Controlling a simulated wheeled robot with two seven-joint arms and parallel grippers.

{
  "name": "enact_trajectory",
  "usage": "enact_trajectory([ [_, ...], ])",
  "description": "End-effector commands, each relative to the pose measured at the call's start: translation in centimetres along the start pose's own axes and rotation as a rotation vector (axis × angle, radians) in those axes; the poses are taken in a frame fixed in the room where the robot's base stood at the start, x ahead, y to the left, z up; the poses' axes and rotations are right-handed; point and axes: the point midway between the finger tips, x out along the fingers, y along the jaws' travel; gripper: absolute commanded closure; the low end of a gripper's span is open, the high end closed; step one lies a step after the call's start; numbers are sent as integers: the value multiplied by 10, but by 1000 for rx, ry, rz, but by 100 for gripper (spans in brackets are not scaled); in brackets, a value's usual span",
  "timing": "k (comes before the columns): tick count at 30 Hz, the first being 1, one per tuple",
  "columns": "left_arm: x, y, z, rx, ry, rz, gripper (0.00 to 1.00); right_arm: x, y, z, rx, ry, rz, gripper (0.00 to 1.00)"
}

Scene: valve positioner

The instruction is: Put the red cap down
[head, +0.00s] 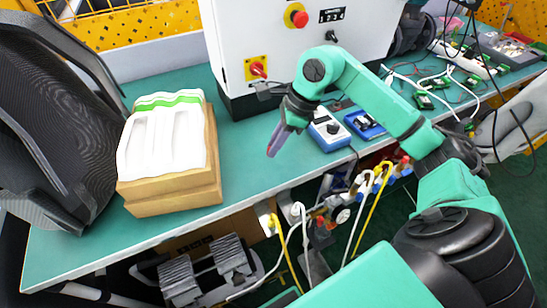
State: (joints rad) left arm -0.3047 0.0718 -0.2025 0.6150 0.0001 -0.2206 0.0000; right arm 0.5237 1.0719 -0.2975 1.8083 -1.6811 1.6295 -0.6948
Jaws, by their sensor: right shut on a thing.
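My right gripper (280,138) hangs from the right arm, pointing down and left above the green bench top, in front of the white control box. Its fingers look dull purple and are closed together. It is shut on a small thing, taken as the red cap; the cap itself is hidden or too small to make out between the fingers. The gripper is left of a blue-and-white device (328,130) and right of the cardboard box. My left gripper is out of view.
The cardboard box (180,190) with white contents stands at the left of the bench (255,170). The white control box (300,45) has red-on-yellow knobs. Cables and green boards (425,100) lie at the right. Bare bench lies between cardboard box and devices.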

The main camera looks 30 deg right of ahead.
Motion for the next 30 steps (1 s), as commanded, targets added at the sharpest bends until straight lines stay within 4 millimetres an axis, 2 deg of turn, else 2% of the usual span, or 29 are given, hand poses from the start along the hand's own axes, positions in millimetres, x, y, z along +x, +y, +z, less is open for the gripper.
enact_trajectory([
  [8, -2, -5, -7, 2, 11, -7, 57, 43, 0, -17, 3, -1, 1, 100],
  [19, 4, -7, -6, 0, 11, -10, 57, 49, -1, -20, 1, -1, -2, 100],
  [20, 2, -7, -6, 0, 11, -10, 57, 48, -1, -20, 1, -1, -2, 70],
  [21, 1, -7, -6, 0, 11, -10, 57, 47, -1, -19, 1, -1, -2, 55],
  [22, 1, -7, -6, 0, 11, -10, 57, 47, -1, -19, 1, -1, -2, 52],
  [30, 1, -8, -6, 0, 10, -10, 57, 47, -1, -19, 1, -1, -2, 52],
])
